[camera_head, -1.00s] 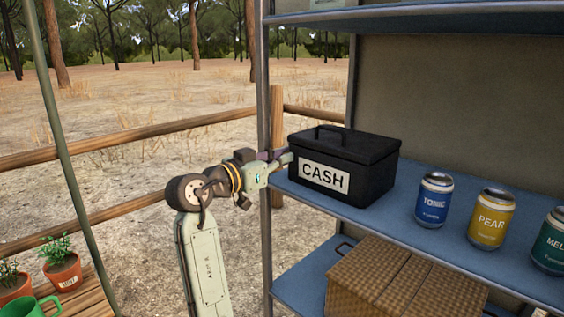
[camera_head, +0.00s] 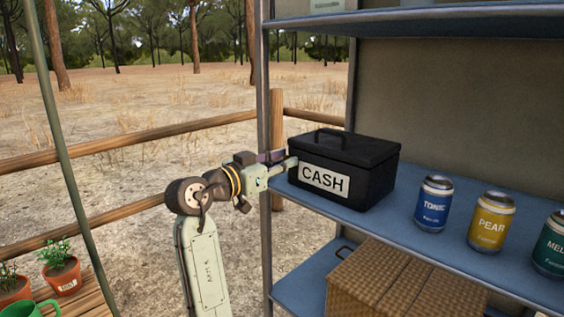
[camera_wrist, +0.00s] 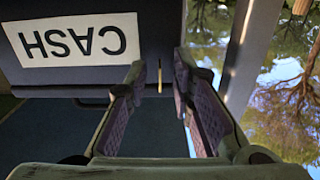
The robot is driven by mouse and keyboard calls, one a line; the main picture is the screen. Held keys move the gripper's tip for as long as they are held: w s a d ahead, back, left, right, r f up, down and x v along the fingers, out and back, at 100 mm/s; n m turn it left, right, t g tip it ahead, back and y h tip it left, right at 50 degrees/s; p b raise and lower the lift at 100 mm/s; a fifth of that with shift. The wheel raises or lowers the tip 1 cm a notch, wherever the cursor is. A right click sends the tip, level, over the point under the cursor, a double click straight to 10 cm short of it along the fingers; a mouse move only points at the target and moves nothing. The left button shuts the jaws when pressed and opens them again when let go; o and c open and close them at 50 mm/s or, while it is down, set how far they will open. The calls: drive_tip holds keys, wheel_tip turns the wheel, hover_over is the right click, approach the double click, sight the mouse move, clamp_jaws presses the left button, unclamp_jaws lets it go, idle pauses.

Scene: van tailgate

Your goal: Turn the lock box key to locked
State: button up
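The black lock box (camera_head: 378,178) with a white CASH label stands upright on the blue shelf, its lid shut. It shows upside down in the wrist view (camera_wrist: 160,20). A thin brass-coloured piece, apparently the key (camera_wrist: 160,76), stands upright in that view at the box front, beside the label. My gripper (camera_head: 288,160) is at the left end of the box front. In the wrist view my gripper (camera_wrist: 160,75) is open, with a finger on either side of the key and a visible gap to each. The key is hidden in the head view.
A shelf post (camera_head: 264,120) stands just left of the box, close to my gripper. A blue can (camera_head: 433,202), a yellow can (camera_head: 491,222) and a green can (camera_head: 552,245) stand to the right on the shelf (camera_head: 400,225). A wicker basket (camera_head: 400,290) is below.

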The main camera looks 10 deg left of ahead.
drive_tip(key=v, duration=1.2)
